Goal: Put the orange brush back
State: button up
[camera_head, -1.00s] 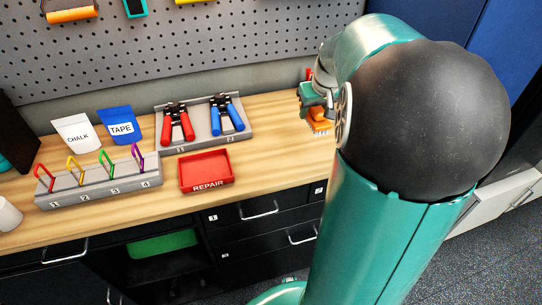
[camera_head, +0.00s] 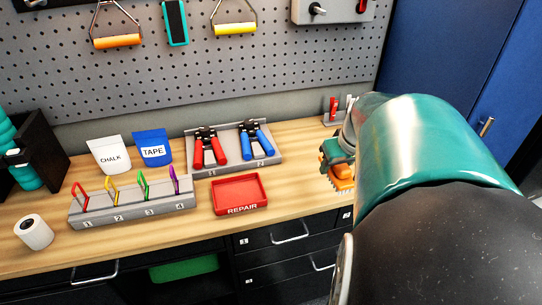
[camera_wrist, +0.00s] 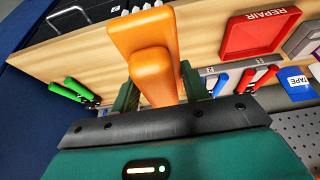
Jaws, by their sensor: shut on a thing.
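The orange brush (camera_head: 343,178) is in my gripper (camera_head: 338,160) at the right part of the wooden bench, with its bristles showing at the lower side. My arm hides part of the gripper. In the wrist view the brush's orange body (camera_wrist: 145,38) stands out between the two dark green fingers of my gripper (camera_wrist: 160,88), which is shut on it. The brush appears held above the bench; I cannot tell how high. Its bristles do not show in the wrist view.
A red REPAIR tray (camera_head: 240,208) lies left of my gripper. A rack of coloured carabiners (camera_head: 135,208) and a stand with red and blue hand grips (camera_head: 272,163) are farther left. A small holder (camera_head: 327,119) with red and white items stands behind. Green handles (camera_wrist: 72,90) show in the wrist view.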

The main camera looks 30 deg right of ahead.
jog(key=shift+d+f, duration=0.2)
jog(key=shift+d, duration=0.15)
jog(key=w+d+f, duration=0.1)
jog(key=w+f, duration=0.2)
jog(key=w, duration=0.1)
jog(key=w+d+f, duration=0.1)
jog(key=w+f, duration=0.2)
jog(key=w, duration=0.1)
jog(key=w+d+f, duration=0.1)
jog(key=w+f, duration=0.1)
jog(key=w, duration=0.2)
jog(key=shift+w+f, duration=0.25)
jog(key=shift+f, duration=0.15)
jog(key=shift+w+f, duration=0.3)
jog(key=shift+f, duration=1.65)
jog(key=shift+f, duration=0.15)
jog(key=o, duration=1)
jog(key=shift+c, duration=0.2)
